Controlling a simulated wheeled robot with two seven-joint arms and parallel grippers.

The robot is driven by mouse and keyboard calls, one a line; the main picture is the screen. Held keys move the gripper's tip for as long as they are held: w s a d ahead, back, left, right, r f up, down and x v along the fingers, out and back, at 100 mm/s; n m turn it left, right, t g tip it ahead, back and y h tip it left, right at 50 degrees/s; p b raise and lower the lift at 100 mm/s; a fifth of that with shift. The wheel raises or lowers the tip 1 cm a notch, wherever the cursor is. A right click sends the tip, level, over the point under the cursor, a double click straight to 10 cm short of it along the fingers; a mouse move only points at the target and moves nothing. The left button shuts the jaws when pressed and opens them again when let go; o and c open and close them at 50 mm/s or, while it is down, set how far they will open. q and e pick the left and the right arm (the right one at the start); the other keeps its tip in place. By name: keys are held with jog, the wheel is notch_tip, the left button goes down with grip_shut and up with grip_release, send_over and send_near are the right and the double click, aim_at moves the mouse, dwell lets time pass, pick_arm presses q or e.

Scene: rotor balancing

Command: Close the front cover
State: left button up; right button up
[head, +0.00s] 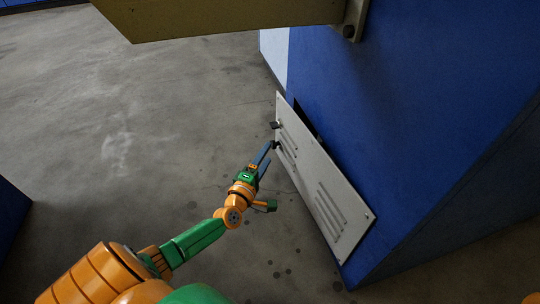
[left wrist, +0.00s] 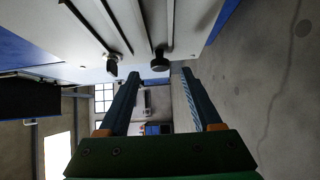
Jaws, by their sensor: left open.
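The front cover (head: 318,180) is a light grey louvred panel low on the side of a blue cabinet (head: 410,110). A dark gap shows between the cover's upper edge and the cabinet, so it stands partly open. Two dark knobs sit on its left edge. My left gripper (head: 267,155) is open and empty beside that edge, close to the lower knob (head: 276,145). In the left wrist view, the cover (left wrist: 185,20) fills the top, and one black knob (left wrist: 160,63) appears between the open fingertips (left wrist: 161,73); contact cannot be told. My right gripper is out of view.
A beige beam (head: 220,15) with a bracket crosses the top of the head view. The grey concrete floor (head: 120,120) left of the cabinet is clear. A dark blue block (head: 10,220) stands at the left edge.

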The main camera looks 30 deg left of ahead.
pick_arm(q)
jog(key=w, duration=0.2)
jog(key=w+b, duration=0.1)
jog(key=shift+a+f, duration=0.2)
jog(key=shift+a, duration=0.05)
jog(key=shift+w+a+r, duration=0.1)
jog(key=shift+w+r, duration=0.1)
jog(key=shift+w, duration=0.05)
grip_shut()
dwell(0.9)
